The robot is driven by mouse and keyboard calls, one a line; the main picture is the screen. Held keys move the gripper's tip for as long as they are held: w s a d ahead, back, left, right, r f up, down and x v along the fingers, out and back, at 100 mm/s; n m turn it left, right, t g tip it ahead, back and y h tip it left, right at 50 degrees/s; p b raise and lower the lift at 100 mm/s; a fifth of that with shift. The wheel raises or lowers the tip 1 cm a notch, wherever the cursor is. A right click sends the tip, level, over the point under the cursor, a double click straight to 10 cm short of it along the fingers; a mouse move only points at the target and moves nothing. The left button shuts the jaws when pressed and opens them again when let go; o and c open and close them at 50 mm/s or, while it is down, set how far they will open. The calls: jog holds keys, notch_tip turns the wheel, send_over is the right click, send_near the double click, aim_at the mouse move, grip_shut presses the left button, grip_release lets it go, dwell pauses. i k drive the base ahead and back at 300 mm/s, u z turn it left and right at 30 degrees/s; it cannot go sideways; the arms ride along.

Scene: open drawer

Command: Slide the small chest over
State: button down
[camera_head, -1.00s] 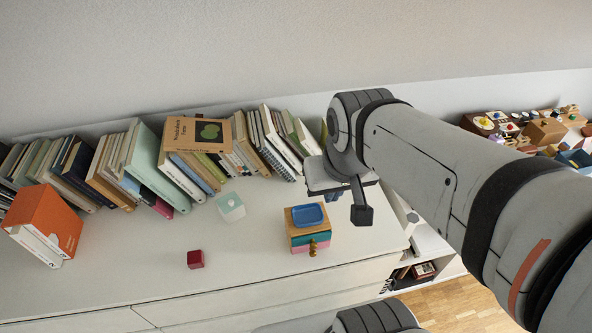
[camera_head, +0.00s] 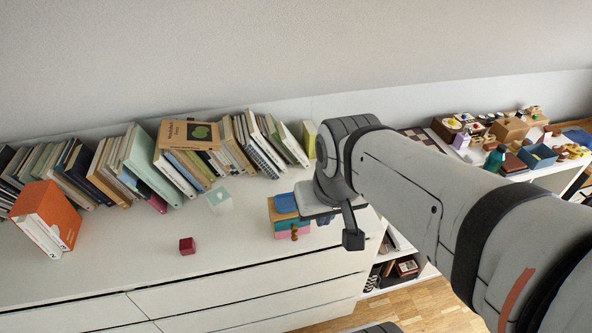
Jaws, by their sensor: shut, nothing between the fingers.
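The small chest (camera_head: 287,226) stands on the white dresser, near its right end. It has a wooden top, teal and pink drawer fronts, and brass-coloured knobs facing the front. A blue tray (camera_head: 285,203) lies on its top. My gripper (camera_head: 324,217) is shut and empty, low at the right side of the chest. It hides part of the chest's right edge, and I cannot tell whether it touches it.
A dark red cube (camera_head: 187,246) and a pale box with a teal top (camera_head: 218,200) stand left of the chest on the dresser (camera_head: 120,270). A row of books (camera_head: 150,165) lines the back. A toy-covered table (camera_head: 545,172) stands at the right.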

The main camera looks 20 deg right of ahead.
aim_at(275, 216)
jog(key=u, duration=1)
jog(key=k, duration=0.1)
jog(key=z, duration=2.55)
jog(key=k, duration=1)
jog(key=u, duration=0.85)
jog(key=i, duration=1)
jog(key=u, duration=0.1)
